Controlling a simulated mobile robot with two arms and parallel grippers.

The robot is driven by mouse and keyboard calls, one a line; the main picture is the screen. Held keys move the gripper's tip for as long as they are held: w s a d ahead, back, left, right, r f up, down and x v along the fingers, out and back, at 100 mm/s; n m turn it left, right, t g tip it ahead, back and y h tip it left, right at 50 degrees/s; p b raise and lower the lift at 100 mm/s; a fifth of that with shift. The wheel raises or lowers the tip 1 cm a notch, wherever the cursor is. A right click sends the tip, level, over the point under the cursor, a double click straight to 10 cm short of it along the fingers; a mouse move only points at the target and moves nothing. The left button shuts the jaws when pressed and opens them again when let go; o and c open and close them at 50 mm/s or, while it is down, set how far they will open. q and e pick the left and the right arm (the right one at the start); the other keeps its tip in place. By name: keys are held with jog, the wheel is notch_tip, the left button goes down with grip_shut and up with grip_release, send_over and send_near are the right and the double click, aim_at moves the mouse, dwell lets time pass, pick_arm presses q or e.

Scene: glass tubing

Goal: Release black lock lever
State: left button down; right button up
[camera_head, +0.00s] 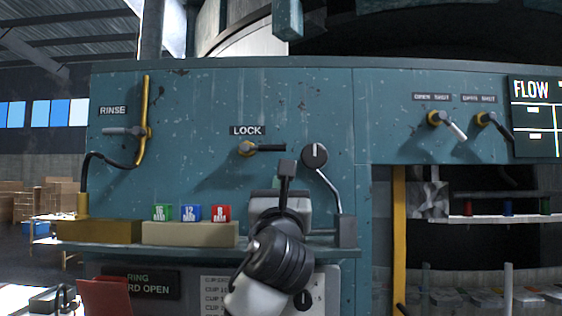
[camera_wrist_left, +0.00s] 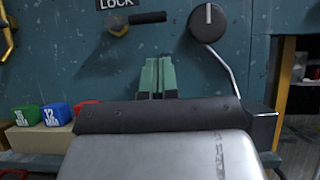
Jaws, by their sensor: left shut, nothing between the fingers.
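The black lock lever (camera_head: 270,148) sticks out to the right, level, from a brass hub under the LOCK label (camera_head: 247,131) on the teal panel. It also shows at the top of the left wrist view (camera_wrist_left: 148,17). My left gripper (camera_wrist_left: 158,62) points at the panel with its greenish fingers together and nothing between them. In the wrist view the fingertips appear below the lever, apart from it. In the head view the gripper (camera_head: 277,183) is mostly hidden by my own wrist. My right gripper is not in view.
A black round knob (camera_head: 315,156) with a bent metal rod stands right of the lever. Green, blue and red blocks (camera_head: 190,213) sit on a beige block at the left of the shelf. The RINSE lever (camera_head: 123,131) and a yellow pipe are further left.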

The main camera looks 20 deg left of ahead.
aim_at(265, 148)
pick_arm(q)
jog(key=p+x, duration=0.5)
jog(key=x, duration=0.5)
jog(key=shift+w+p, duration=0.15)
jog(key=shift+p, duration=0.2)
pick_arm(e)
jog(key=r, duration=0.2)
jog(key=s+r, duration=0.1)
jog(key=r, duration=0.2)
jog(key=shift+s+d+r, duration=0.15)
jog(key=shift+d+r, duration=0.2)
pick_arm(q)
jog(key=shift+f, duration=0.1)
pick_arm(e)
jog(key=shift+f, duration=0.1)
